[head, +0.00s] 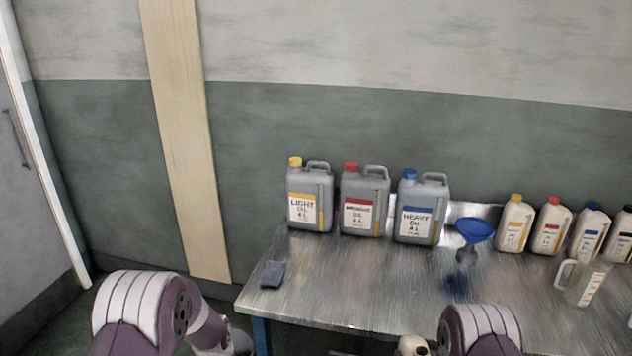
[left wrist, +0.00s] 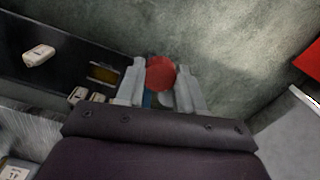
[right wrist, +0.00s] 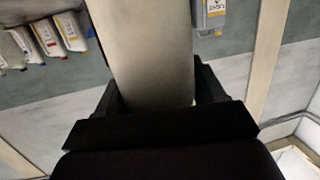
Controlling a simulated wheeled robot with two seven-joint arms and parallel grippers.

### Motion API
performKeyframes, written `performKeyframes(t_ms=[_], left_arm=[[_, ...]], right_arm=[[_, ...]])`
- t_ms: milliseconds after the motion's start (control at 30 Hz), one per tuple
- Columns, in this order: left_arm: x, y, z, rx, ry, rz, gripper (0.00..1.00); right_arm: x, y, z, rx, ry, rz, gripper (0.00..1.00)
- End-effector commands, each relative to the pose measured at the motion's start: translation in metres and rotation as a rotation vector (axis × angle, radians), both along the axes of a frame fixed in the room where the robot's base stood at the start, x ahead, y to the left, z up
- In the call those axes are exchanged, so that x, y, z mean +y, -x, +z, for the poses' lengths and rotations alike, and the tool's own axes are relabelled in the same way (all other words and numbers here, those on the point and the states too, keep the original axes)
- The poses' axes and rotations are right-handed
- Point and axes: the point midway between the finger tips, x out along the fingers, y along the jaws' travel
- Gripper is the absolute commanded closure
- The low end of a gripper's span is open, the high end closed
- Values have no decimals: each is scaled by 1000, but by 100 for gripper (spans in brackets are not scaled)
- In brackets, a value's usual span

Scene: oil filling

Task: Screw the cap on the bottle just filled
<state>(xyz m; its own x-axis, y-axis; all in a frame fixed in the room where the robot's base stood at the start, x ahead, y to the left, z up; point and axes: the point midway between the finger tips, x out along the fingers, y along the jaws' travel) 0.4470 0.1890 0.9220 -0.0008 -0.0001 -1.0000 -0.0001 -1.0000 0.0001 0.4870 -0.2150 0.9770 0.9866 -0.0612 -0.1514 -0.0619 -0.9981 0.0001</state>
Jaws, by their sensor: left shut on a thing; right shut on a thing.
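In the left wrist view my left gripper (left wrist: 162,84) is shut on a round red cap (left wrist: 160,71), held between its two fingertips. In the right wrist view my right gripper (right wrist: 158,88) is shut on a broad pale bottle (right wrist: 150,45), whose wall fills the space between the fingers. A small pale rounded thing with a dark opening, likely the bottle's neck, shows at the bottom edge of the head view (head: 412,345); no cap is visible on it. The cap and this neck are not seen together in any view, so their distance cannot be told.
The metal table (head: 330,285) bears a light oil can (head: 309,197), a red-capped can (head: 364,203), a heavy oil can (head: 421,210), a blue funnel (head: 474,231), several small bottles (head: 550,227), a measuring jug (head: 584,283) and a dark block (head: 273,274).

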Motion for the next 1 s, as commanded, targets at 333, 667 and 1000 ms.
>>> performKeyframes(t_ms=[333,667,1000], left_arm=[[0,0,0,0,0,0,90],[0,0,0,0,0,0,90],[0,0,0,0,0,0,90]], right_arm=[[27,3,-9,-5,1,63,100],[26,3,-8,-4,0,63,100],[40,8,-14,-1,1,129,100]])
